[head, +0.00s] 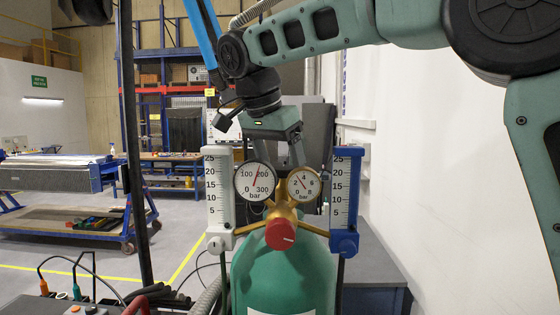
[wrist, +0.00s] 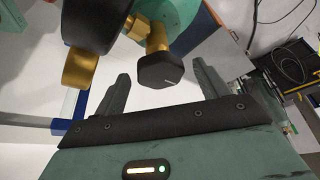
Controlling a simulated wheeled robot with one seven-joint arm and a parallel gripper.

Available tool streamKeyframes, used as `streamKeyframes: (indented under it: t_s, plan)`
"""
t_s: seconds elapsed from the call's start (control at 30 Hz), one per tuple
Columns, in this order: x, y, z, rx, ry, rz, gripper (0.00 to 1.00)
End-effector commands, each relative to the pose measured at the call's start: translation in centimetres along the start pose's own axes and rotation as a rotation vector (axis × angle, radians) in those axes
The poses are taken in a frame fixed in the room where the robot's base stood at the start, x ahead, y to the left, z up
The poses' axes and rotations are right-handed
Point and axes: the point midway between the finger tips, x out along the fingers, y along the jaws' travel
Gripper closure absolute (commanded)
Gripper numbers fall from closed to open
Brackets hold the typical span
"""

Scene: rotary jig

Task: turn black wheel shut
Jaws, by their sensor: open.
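The black wheel (wrist: 160,72) is a small faceted knob with a white mark, on a brass stem of the valve. In the wrist view it sits between the two fingertips of my gripper (wrist: 161,74), with a visible gap on each side. The jaws are open and hold nothing. In the head view my gripper (head: 286,153) points down behind the two gauges. The black wheel is hidden there, behind the gauges and brass body. I cannot tell how deep it is between the fingers.
A green gas cylinder (head: 284,274) carries a red knob (head: 280,235) in front and two round gauges, left (head: 256,181) and right (head: 303,184). A white scaled column (head: 217,190) and a blue-framed one (head: 345,200) flank them closely. A white wall (head: 455,190) is to the right.

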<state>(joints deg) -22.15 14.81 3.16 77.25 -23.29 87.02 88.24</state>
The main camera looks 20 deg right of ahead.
Motion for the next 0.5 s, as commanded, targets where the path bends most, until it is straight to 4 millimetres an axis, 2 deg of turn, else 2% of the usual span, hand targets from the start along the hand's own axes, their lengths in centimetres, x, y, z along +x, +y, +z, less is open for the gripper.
streamKeyframes:
  t_s: [0.13, 0.23, 0.5]
  plan:
    - [-0.3, 0.0, 0.0, -0.001, 0.0, -0.001, 0.27]
    - [-1.2, -0.1, 0.0, -0.001, 0.001, -0.003, 0.27]
    - [-6.3, -0.1, 0.1, -0.001, 0.0, -0.005, 0.27]
